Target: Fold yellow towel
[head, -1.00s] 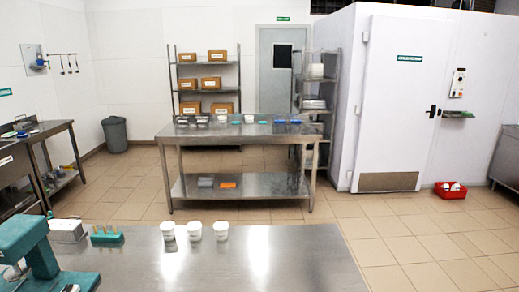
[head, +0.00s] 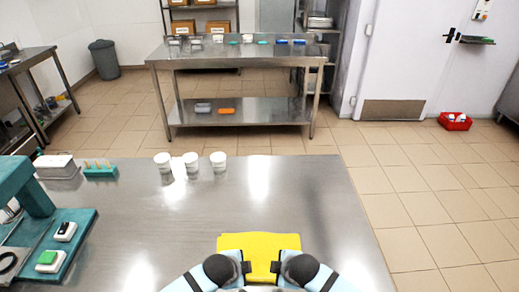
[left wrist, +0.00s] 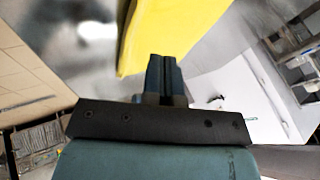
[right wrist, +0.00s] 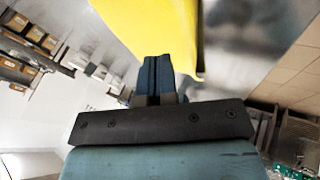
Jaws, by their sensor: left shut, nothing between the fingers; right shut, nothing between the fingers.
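The yellow towel (head: 260,244) lies flat on the steel table near its front edge, at the bottom middle of the head view. Its lower part is hidden by my arms. My left gripper (head: 247,267) and my right gripper (head: 274,267) are over the towel, side by side with a small gap between them. Both are shut and empty. In the left wrist view the towel (left wrist: 165,30) lies beyond the closed fingers (left wrist: 163,62). In the right wrist view the towel (right wrist: 160,28) lies beyond the closed fingers (right wrist: 156,65). I cannot tell whether the fingertips touch the cloth.
Three white cups (head: 191,162) stand on the steel table (head: 310,200) behind the towel. A teal holder (head: 101,170) and a teal machine (head: 40,215) stand at the left. The table is clear around the towel's sides. A second table (head: 235,55) stands further back.

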